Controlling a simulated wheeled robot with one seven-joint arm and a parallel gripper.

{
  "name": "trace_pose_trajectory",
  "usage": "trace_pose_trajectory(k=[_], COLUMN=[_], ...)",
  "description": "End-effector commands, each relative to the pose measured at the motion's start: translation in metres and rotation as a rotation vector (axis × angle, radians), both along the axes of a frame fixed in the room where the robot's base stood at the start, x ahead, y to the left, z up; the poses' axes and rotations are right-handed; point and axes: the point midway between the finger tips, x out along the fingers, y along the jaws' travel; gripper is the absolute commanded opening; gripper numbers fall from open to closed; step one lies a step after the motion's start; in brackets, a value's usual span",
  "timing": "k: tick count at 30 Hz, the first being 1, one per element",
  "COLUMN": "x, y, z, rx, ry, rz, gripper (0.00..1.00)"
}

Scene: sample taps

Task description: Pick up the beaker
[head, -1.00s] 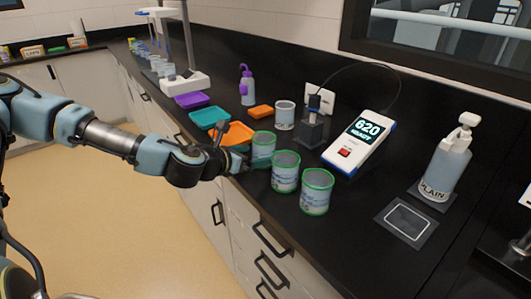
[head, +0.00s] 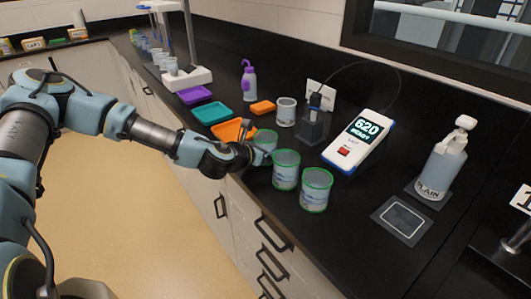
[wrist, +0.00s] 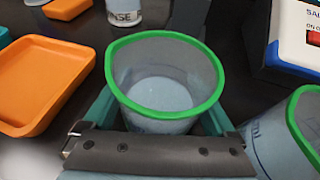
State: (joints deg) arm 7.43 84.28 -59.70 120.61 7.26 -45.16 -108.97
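Three clear beakers with green rims stand in a row near the counter's front edge. My gripper (head: 256,157) is at the leftmost beaker (head: 266,141), which is partly hidden by it. In the wrist view this beaker (wrist: 160,88) stands upright between my two teal fingers, pale inside at the bottom. The fingers are wide apart, one on each side of it; I cannot tell whether they touch its wall. The middle beaker (head: 286,171) is close to the right, and part of a green-rimmed beaker shows at the wrist view's right edge (wrist: 275,140). The right beaker (head: 314,191) stands beyond.
An orange tray (head: 232,129) is just left of my gripper, with teal (head: 213,113) and purple (head: 195,95) trays farther back. Behind are a white-rimmed beaker (head: 285,112), a probe stand (head: 312,127) and a meter (head: 357,143). A dark pad (head: 403,220) is empty at right.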

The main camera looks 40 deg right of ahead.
Motion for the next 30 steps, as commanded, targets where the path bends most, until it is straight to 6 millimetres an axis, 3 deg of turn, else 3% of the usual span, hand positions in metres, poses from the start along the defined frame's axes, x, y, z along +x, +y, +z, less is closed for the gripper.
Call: trace_pose_trajectory(k=[2,18,30], x=[0.0001,0.0001,0.0004], y=[0.0,0.0001,-0.0001], z=[0.0002,0.0006,0.0033], rx=[0.0,-0.001,-0.002], ry=[0.0,0.0,-0.001], rz=[0.0,0.0,0.0], gripper=[0.81,0.2,0.18])
